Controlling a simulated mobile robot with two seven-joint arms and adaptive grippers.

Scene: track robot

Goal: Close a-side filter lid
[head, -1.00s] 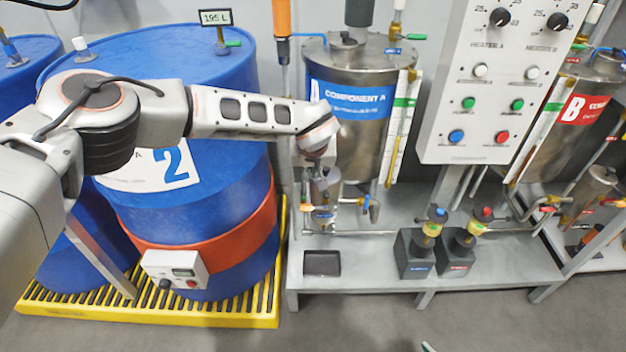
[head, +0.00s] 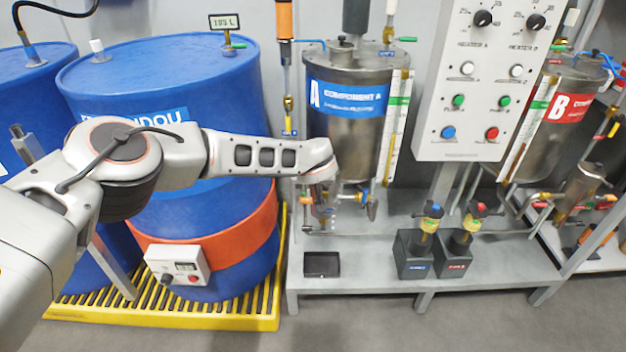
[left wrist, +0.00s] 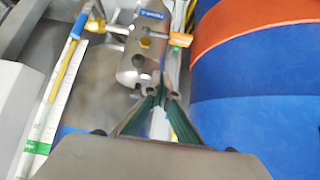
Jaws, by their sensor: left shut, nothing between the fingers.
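The a-side filter (left wrist: 140,55) is a small metal cylinder with a blue label. It shows in the left wrist view, just beyond my fingertips. In the head view it stands below the component A tank (head: 346,120), mostly hidden by my left gripper (head: 320,200). My left gripper also shows in the left wrist view (left wrist: 161,92); its fingers are shut and empty, at the near end of the filter. I cannot tell whether they touch it. The lid cannot be made out clearly. My right gripper is not in view.
Blue drums (head: 165,85) stand on a yellow grate (head: 190,322) at left. A small black tray (head: 322,264) and two dark pump blocks (head: 415,255) sit on the grey bench (head: 375,270). The control panel (head: 475,90) hangs right of the tank. The bench front is clear.

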